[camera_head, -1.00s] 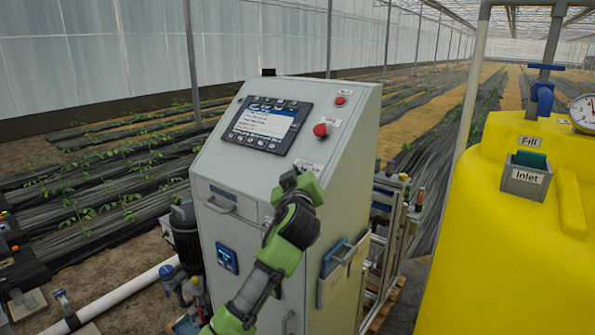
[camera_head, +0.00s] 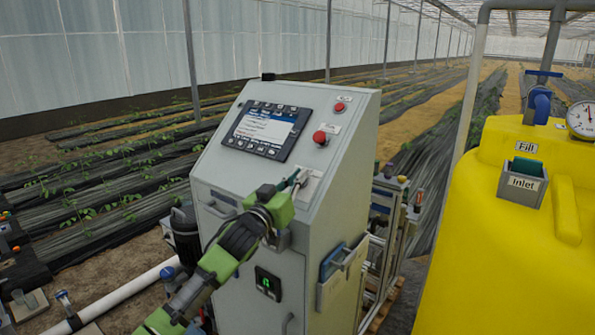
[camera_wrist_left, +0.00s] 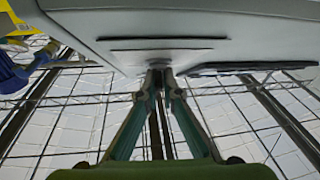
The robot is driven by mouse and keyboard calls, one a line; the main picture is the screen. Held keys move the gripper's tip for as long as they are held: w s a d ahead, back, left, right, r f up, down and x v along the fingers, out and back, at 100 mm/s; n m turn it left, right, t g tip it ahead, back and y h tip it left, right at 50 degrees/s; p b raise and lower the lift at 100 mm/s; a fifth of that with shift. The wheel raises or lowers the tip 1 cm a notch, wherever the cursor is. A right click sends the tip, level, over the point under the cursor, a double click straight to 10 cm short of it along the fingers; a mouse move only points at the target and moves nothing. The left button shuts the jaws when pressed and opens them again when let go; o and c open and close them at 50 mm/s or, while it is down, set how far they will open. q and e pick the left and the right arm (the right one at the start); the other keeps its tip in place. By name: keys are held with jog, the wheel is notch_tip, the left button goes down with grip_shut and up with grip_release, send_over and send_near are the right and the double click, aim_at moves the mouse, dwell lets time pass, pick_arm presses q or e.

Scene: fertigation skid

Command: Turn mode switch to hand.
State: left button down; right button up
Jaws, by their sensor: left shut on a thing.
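The grey control cabinet (camera_head: 335,215) stands in the middle of the head view, with a sloped front panel. My left gripper (camera_head: 294,181) is at the lower right of that panel, at a small pale plate (camera_head: 312,184). The left wrist view shows its two fingers (camera_wrist_left: 158,72) closed together on a small dark knob at the panel surface, which I take to be the mode switch. The fingers hide most of the knob, so its pointing direction cannot be read. My right gripper is in neither view.
The panel carries a screen (camera_head: 265,129), a red mushroom button (camera_head: 320,137) and a smaller red button (camera_head: 340,106). A green-lit display (camera_head: 268,283) sits lower on the cabinet. A yellow tank (camera_head: 500,250) stands close on the right.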

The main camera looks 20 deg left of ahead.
pick_arm(q)
jog(key=shift+r+m+h+p, duration=0.1)
jog(key=shift+m+h+p, duration=0.5)
jog(key=shift+m+h, duration=0.5)
jog(key=shift+m+g, duration=0.3)
jog(key=shift+m, duration=0.1)
jog(key=shift+h, duration=0.4)
jog(key=c, duration=2.2)
grip_release()
jog(key=v, duration=1.2)
